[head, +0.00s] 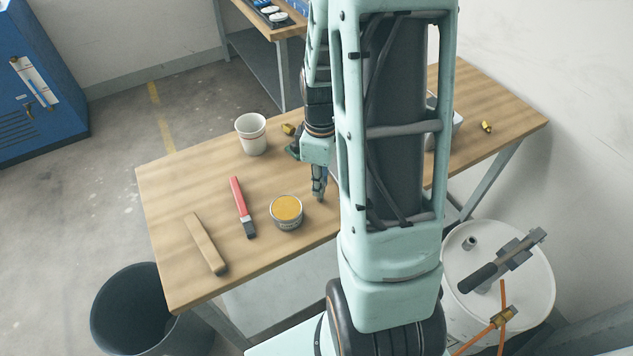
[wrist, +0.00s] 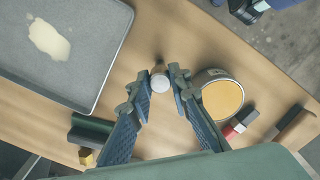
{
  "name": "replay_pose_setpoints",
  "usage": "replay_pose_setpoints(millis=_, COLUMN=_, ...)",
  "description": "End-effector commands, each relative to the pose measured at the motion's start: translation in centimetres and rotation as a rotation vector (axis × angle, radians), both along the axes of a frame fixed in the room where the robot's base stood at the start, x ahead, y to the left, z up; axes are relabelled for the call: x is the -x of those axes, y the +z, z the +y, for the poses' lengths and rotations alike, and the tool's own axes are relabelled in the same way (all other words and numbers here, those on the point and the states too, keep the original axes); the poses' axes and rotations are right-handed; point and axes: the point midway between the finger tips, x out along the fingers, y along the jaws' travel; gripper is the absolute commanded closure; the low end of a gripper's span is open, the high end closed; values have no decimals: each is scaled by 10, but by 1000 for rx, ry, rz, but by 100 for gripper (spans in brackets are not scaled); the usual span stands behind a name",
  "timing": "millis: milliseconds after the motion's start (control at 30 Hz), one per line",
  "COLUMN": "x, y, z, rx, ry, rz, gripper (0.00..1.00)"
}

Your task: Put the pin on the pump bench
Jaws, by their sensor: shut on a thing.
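My gripper (head: 318,195) points down over the wooden bench (head: 175,180), just right of the round can. In the wrist view my gripper (wrist: 161,92) is shut on a small pin (wrist: 161,80) with a pale, round, flat end. The pin stands out between the fingertips, with bare wood around it. Whether its far end touches the bench I cannot tell. In the head view the pin is too small or hidden to make out. Which bench is the pump bench is not marked.
An orange-filled can (head: 287,211) stands close beside my gripper. A red-handled tool (head: 240,203), a wooden bar (head: 205,243) and a white cup (head: 251,133) are farther left. A grey tray (wrist: 108,50) and a dark green cylinder (wrist: 91,132) flank my gripper. Another bench (head: 266,60) stands behind.

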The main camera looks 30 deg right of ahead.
Motion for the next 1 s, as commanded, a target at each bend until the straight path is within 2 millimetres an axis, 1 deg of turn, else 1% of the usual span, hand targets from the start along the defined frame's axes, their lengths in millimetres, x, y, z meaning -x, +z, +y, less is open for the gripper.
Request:
replay_pose_setpoints(millis=100, x=0, y=1, z=0, rx=0, ry=-1, rz=0, gripper=100)
replay_pose_setpoints(millis=233, x=0, y=-4, z=0, rx=0, ry=-1, rz=0, gripper=100)
replay_pose_setpoints(millis=267, x=0, y=-4, z=0, rx=0, ry=-1, rz=0, gripper=81)
replay_pose_setpoints(millis=400, x=0, y=-3, z=0, rx=0, ry=-1, rz=0, gripper=66)
replay_pose_setpoints(millis=667, x=0, y=-3, z=0, rx=0, ry=-1, rz=0, gripper=65)
replay_pose_setpoints(millis=767, x=0, y=1, z=0, rx=0, ry=-1, rz=0, gripper=65)
replay_pose_setpoints(millis=867, x=-1, y=8, z=0, rx=1, ry=-1, rz=-4, gripper=65)
replay_pose_setpoints(millis=967, x=-1, y=24, z=0, rx=1, ry=-1, rz=-4, gripper=65)
replay_pose_setpoints(millis=1000, x=-2, y=32, z=0, rx=2, ry=-1, rz=-6, gripper=65)
